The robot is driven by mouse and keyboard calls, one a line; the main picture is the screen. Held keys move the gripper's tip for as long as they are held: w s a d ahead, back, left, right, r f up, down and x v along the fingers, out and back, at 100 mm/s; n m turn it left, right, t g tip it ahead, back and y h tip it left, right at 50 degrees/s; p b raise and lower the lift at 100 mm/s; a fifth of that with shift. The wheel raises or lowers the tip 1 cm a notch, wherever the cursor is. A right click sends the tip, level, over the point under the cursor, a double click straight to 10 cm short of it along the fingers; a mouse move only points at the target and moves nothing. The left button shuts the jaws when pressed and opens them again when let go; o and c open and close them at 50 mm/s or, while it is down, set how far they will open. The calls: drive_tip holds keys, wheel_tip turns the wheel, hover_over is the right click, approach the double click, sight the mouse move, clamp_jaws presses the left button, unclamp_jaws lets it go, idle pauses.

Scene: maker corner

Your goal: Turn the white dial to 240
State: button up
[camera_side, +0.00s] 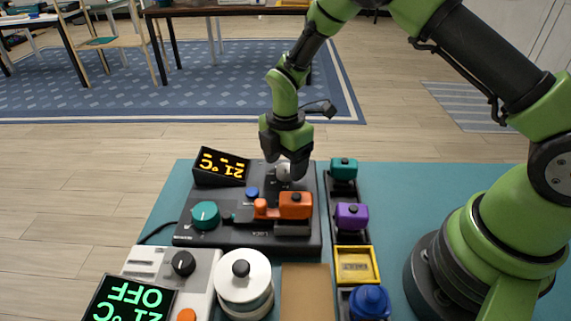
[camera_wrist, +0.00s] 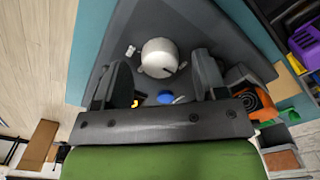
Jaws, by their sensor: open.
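The white dial (camera_wrist: 158,56) is a round knob on a dark grey device panel. A dark pointer mark shows on its lower side in the wrist view. In the side view the dial (camera_side: 284,172) is partly hidden by my gripper. My gripper (camera_side: 288,170) points down over the back right of the panel. In the wrist view its two dark fingers (camera_wrist: 158,85) are open, one on each side of the dial's near side, with gaps visible. The display (camera_side: 221,167) on the device shows orange digits, upside down, reading about 21 °C.
On the same device (camera_side: 190,235) are a teal knob (camera_side: 205,214), a blue button (camera_side: 252,193) and an orange block (camera_side: 295,205). A rack with teal (camera_side: 343,168) and purple (camera_side: 351,216) blocks stands to the right. A white device with a green display (camera_side: 130,299) is in front.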

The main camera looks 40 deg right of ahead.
drive_tip(key=shift+f, duration=0.6)
drive_tip(key=c, duration=0.9)
